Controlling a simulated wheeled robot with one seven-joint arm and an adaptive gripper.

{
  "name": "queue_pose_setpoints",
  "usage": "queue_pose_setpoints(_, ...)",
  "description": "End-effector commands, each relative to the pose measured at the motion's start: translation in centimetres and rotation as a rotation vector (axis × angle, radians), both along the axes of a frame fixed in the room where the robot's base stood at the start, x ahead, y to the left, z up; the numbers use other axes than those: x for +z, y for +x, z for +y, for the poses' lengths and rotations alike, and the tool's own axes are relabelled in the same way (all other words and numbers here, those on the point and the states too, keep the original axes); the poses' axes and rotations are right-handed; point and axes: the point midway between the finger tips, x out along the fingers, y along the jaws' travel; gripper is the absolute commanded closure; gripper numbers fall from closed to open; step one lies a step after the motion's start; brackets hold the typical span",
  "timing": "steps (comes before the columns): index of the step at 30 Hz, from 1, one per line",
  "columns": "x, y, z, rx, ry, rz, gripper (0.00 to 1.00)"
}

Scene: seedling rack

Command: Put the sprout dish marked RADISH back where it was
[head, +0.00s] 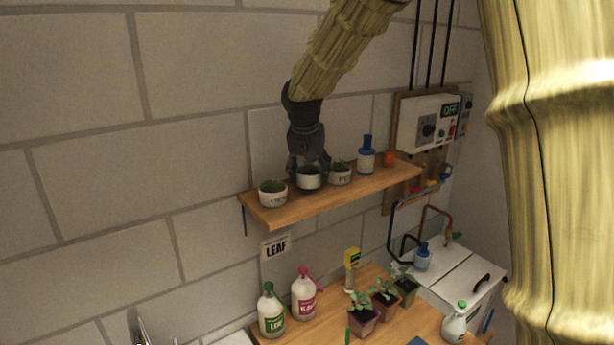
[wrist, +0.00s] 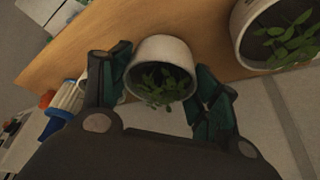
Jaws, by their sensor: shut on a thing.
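My gripper (head: 307,166) points down over the wall shelf and is shut on a white dish (head: 309,178) with green sprouts. The held dish (wrist: 162,62) also shows between my two fingers (wrist: 158,88) in the wrist view. It is at the middle of the dish row, over or on the shelf; I cannot tell whether its base touches the wood. No marking on it is readable. A second sprout dish (head: 273,194) stands to its left, and a third (head: 340,173) stands close on its right. Their dark markings are too small to read.
The wooden shelf (head: 390,178) also holds a blue-capped bottle (head: 366,158) and a small orange item (head: 389,159) farther right. A control box (head: 432,122) is on the wall. Spray bottles and potted seedlings stand on the lower bench.

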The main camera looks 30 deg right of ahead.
Motion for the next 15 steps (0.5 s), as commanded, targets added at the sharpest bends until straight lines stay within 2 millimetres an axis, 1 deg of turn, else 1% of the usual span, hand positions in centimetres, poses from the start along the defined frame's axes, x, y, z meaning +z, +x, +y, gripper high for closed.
queue_pose_setpoints(1, -0.74, -0.03, -0.05, 0.000, 0.000, 0.002, 0.69)
queue_pose_setpoints(3, -1.23, -0.04, -0.10, -0.001, 0.000, 0.001, 0.69)
queue_pose_setpoints(15, -1.70, -0.03, -0.12, -0.001, 0.000, -0.001, 0.69)
